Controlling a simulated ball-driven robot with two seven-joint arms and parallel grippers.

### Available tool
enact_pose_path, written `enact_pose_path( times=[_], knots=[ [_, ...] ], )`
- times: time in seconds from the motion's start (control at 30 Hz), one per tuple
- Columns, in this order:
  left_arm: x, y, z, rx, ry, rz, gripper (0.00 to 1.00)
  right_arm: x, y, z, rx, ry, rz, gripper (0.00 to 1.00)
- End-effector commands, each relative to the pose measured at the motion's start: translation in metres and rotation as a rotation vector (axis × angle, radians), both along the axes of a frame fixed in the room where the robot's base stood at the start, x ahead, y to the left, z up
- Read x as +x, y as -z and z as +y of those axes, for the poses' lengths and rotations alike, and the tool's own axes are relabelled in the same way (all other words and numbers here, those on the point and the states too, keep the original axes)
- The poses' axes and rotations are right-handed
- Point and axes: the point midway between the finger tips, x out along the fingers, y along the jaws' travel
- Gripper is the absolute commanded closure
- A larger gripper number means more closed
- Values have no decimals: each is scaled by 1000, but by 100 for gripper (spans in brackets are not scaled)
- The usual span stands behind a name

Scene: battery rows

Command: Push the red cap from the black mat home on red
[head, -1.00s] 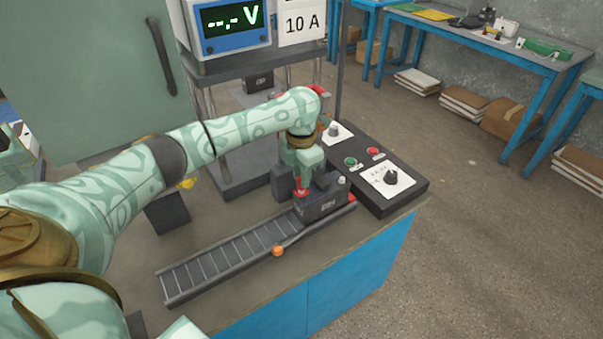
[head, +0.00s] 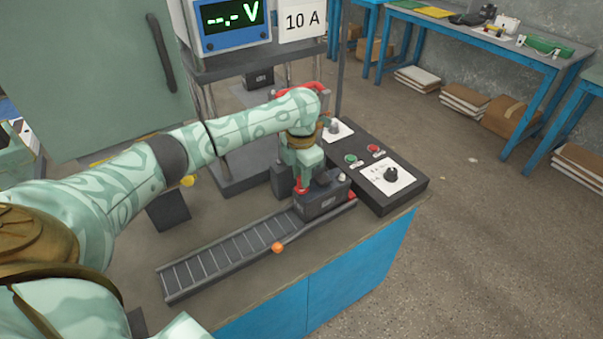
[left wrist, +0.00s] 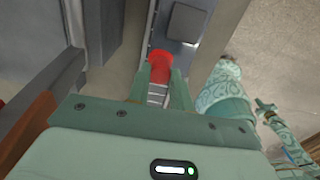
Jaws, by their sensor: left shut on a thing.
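A dark battery (head: 322,200) stands at the far end of the roller track (head: 225,252). My left gripper (head: 302,182) points down at the battery's left end, its fingers shut on a red cap (head: 301,190). In the left wrist view the red cap (left wrist: 160,66) shows between the two fingers, at the edge of the dark battery (left wrist: 185,22). The cap is over or on the battery's near corner; I cannot tell how far down it sits. A small pale post shows at the battery's right end. I cannot make out the black mat. My right gripper is not in view.
A black control panel (head: 365,165) with a green button, a red button and a knob stands right of the battery. An orange ball (head: 277,247) sits at the track's front rail. The near track is empty.

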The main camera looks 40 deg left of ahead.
Motion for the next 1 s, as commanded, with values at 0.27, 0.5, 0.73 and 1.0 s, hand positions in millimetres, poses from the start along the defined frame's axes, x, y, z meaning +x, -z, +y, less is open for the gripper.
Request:
enact_pose_path(
  times=[0.27, 0.5, 0.73, 1.0],
  knots=[
    [0, 2, 0, 0, 0, 0, 99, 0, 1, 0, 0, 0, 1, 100],
    [0, 5, 0, 0, 0, 0, 99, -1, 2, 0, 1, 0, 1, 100],
    [0, 8, 0, 0, 0, 1, 99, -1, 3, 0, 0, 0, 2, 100],
    [0, 10, 0, 0, 0, 1, 99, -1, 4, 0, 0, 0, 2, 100]
  ],
)
